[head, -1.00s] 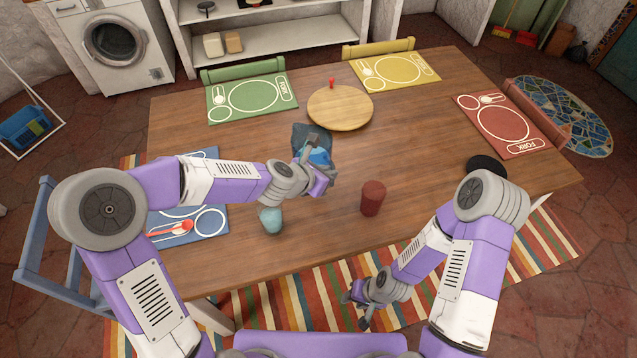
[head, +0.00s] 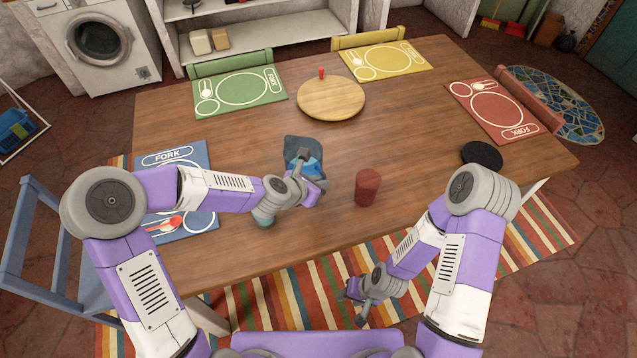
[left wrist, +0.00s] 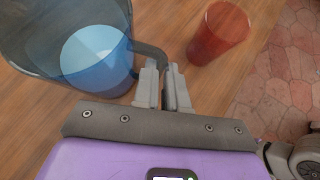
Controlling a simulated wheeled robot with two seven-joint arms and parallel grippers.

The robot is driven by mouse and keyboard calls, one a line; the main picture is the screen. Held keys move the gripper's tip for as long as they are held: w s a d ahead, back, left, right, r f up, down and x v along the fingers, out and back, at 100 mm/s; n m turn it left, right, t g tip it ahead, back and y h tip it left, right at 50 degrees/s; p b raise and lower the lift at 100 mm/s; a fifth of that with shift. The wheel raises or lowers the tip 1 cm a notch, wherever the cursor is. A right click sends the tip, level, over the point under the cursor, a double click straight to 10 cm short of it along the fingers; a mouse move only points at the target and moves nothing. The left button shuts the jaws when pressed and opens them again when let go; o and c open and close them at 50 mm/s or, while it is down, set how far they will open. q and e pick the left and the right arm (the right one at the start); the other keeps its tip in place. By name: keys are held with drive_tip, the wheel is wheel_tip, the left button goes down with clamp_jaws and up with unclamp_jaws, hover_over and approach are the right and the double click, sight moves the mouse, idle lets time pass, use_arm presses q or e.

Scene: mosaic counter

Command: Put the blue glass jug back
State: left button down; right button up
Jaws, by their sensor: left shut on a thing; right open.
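The blue glass jug (head: 298,146) is over the middle of the table in the head view, partly hidden by my left gripper (head: 313,181). In the left wrist view the see-through jug (left wrist: 85,50) fills the upper left, with lighter blue inside. My left gripper (left wrist: 167,88) is shut on its dark handle. I cannot tell whether the jug's base touches the table. My right gripper (head: 357,302) is open and empty, low in front of the table's front edge.
A red cup (head: 367,188) stands right of the jug. A teal cup (head: 263,217) is partly under my left arm. A round wooden board (head: 331,99), a black disc (head: 482,155) and green (head: 238,92), yellow (head: 384,62), red (head: 493,112) and blue (head: 175,152) placemats lie around the table (head: 430,150).

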use_arm(q)
drive_tip(key=c, duration=1.2)
unclamp_jaws()
drive_tip(key=p+v, duration=0.2)
drive_tip(key=v, duration=1)
drive_tip(key=shift+s, duration=0.1)
